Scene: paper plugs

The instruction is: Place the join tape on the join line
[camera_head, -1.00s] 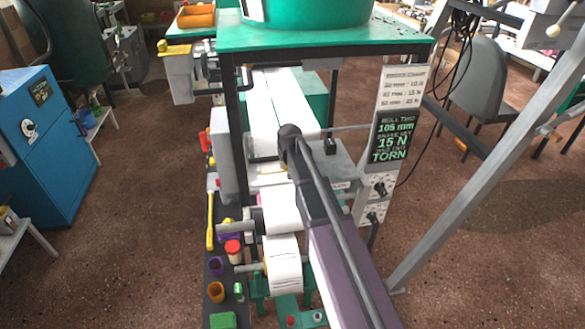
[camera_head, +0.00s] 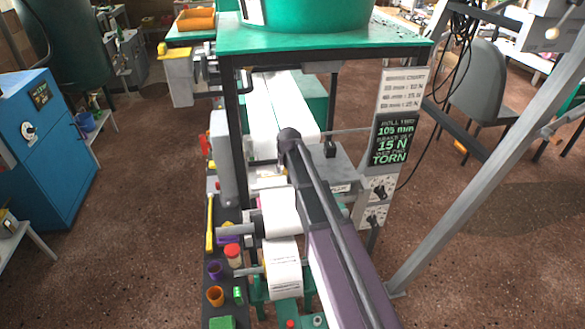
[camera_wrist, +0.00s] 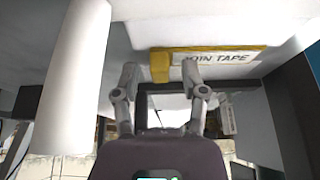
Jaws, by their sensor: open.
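In the wrist view a white label reading JOIN TAPE (camera_wrist: 220,59) has a yellow edge, with a yellow tab (camera_wrist: 160,68) at its left end. My gripper (camera_wrist: 160,72) is open, its two fingers on either side of the yellow tab in the picture. I cannot tell whether they touch it. In the head view my arm reaches over the machine and hides my fingers and most of the area under the wrist. White paper web (camera_head: 283,105) runs behind the wrist. I cannot make out the join line.
A white roll (camera_wrist: 75,85) stands close on the left in the wrist view. In the head view, white rolls (camera_head: 281,215) sit left of my arm, below a green-topped frame (camera_head: 320,40). A sign panel (camera_head: 393,135) reading TORN stands at right. Small coloured pots (camera_head: 215,295) line the left edge.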

